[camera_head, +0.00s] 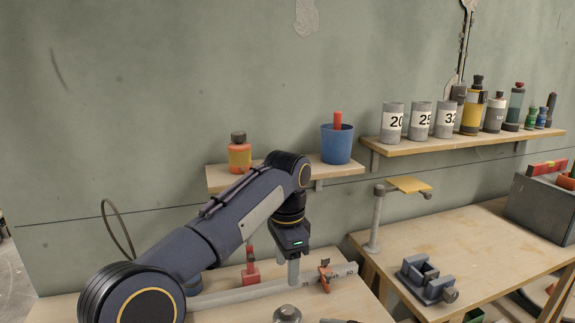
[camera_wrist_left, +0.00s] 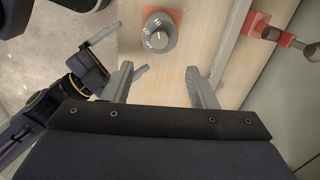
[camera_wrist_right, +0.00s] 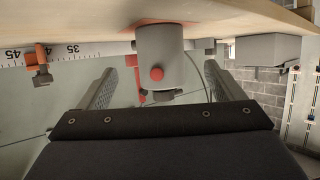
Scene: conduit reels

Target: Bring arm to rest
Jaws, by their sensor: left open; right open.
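My left arm (camera_head: 225,220) reaches in from the left in the head view, bent at the elbow, and its gripper (camera_head: 292,258) points down over the near workbench. In the left wrist view the left gripper (camera_wrist_left: 158,68) is open, with nothing between its fingers. A grey round dial on a red base (camera_wrist_left: 158,32) lies beyond the fingertips. My right gripper (camera_wrist_right: 161,68) shows in the right wrist view, fingers apart. A grey cylinder with a red button (camera_wrist_right: 160,55) appears between or beyond them; contact cannot be told. The right gripper cannot be made out in the head view.
The near bench carries a ruler strip (camera_head: 240,296) and a red clamp (camera_head: 326,276). A vise (camera_head: 428,281) stands on the right bench (camera_head: 480,245). Wall shelves hold an orange jar (camera_head: 239,156), a blue cup (camera_head: 337,145), numbered grey cylinders (camera_head: 392,122) and bottles.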

